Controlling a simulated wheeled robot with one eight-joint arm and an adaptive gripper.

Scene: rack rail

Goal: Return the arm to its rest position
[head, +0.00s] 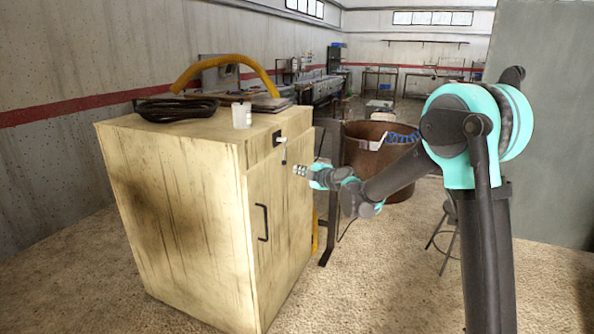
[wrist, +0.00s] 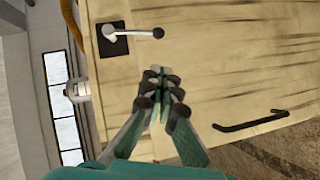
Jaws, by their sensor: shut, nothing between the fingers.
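My gripper (head: 301,171) is at the end of my dark and teal arm, which reaches left from the right side of the head view. It is in front of the upper right part of the beige cabinet (head: 185,205), apart from it as far as I can tell. In the wrist view my gripper's fingers (wrist: 161,85) are together with nothing between them. The cabinet face (wrist: 225,60) fills much of that view. A small lever handle on a black plate (wrist: 113,45) is beyond the fingers, and it also shows in the head view (head: 280,139).
A white cup (head: 241,115), a coiled black cable (head: 177,109) and a yellow hose (head: 225,61) are on or behind the cabinet top. A rusty barrel (head: 365,160) stands behind my arm. Open floor lies in front.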

